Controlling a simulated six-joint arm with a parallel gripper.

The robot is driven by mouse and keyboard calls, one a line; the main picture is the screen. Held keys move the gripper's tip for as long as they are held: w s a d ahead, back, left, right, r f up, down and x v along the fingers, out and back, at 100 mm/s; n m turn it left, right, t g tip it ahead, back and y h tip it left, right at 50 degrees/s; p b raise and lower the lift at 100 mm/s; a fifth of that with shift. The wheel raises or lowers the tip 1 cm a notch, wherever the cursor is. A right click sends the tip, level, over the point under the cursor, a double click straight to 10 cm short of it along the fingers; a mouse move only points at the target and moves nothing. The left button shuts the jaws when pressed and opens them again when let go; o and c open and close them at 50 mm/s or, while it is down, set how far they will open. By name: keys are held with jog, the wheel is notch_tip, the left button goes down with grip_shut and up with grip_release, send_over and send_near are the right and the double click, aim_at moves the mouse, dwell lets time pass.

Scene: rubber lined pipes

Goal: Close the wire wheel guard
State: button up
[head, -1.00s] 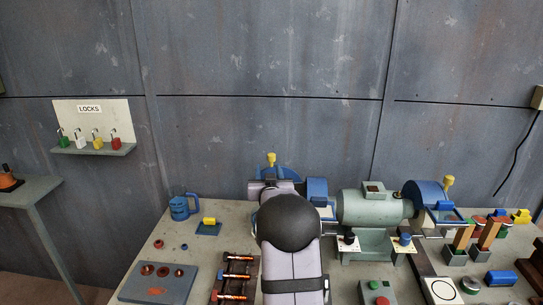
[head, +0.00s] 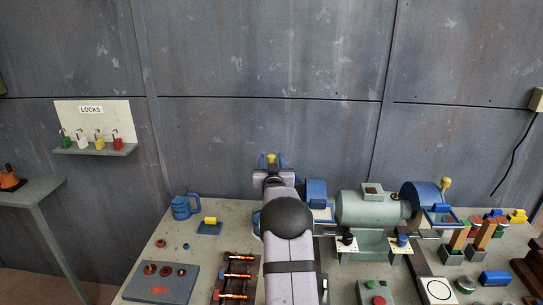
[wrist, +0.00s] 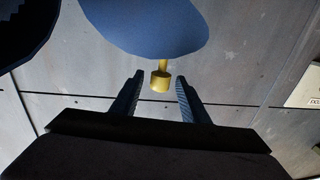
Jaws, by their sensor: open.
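The bench grinder (head: 370,207) stands at the back of the bench. At its left end, a yellow knob (head: 271,158) shows above my arm. My gripper (head: 271,159) is open, with one blue finger on each side of the knob. In the wrist view, the knob (wrist: 160,82) hangs on a short stem from a rounded blue guard (wrist: 150,25), between my fingers (wrist: 158,88) with a gap on both sides. In the head view, my arm hides most of this left guard. I cannot tell which wheel is the wire one.
The grinder's right end has another blue guard (head: 424,194) with a yellow knob (head: 445,183). A blue mug (head: 181,207), a yellow-topped block (head: 209,226) and a rack of red rods (head: 238,277) are left of my arm. A lock shelf (head: 95,150) hangs on the wall.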

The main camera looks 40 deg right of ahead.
jog(key=shift+w+d, duration=0.4)
jog(key=shift+w, duration=0.15)
grip_shut()
